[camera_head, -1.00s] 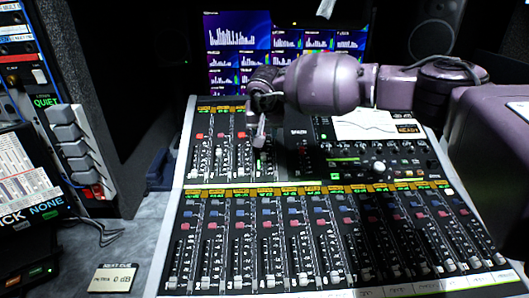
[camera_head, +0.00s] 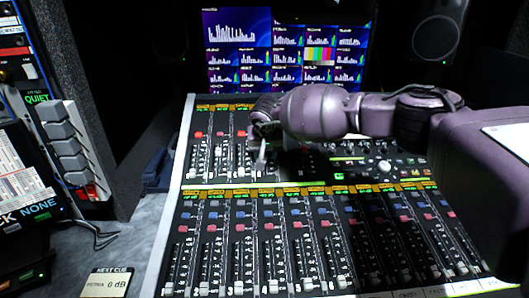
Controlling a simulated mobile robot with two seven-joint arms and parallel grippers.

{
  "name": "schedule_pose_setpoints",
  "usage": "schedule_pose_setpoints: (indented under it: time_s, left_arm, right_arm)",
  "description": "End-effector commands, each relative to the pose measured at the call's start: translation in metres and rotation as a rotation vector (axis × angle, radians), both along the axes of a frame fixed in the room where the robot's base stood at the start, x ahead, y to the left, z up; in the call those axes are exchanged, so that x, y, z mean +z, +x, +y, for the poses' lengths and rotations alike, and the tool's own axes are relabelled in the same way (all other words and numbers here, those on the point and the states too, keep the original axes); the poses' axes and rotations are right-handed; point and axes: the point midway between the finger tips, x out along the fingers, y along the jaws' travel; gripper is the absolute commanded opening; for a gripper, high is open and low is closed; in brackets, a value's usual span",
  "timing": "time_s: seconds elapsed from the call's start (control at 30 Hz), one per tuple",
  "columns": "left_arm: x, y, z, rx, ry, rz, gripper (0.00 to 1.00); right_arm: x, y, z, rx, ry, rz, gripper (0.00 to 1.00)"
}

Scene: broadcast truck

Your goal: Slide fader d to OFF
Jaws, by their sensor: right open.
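The mixing console (camera_head: 186,185) has an upper short bank of faders and a lower long bank. My right gripper (camera_head: 261,160) reaches in from the right, pointing down over the rightmost strip of the upper bank, which I take to be fader d. The fingers hide its cap, and I cannot tell whether they touch it. Its label is too small to read. Three neighbouring upper faders (camera_head: 217,167) show to the left, with caps low in their slots. The right gripper is open. My left gripper is not in view.
Monitors (camera_head: 237,50) stand behind the console, with a dark speaker (camera_head: 437,35) at the right. A rack with grey levers (camera_head: 62,140) stands at the left. A NEXT CUE card (camera_head: 107,283) lies on the grey desk, which has free room left of the console.

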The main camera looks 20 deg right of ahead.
Motion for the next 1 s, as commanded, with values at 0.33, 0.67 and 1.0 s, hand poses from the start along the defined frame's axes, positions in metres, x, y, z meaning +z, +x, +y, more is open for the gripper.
schedule_pose_setpoints:
  time_s: [0.33, 0.67, 1.0]
  left_arm:
    - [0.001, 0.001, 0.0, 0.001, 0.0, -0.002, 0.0]
    - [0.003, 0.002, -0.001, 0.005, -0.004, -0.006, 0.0]
    - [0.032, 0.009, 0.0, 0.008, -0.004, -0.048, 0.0]
  right_arm:
    - [0.0, 0.0, 0.0, 0.0, 0.0, 0.0, 0.1]
    - [0.001, -0.002, 0.0, 0.001, 0.0, 0.0, 0.0]
    - [-0.011, -0.043, 0.013, 0.003, -0.002, -0.005, 0.0]
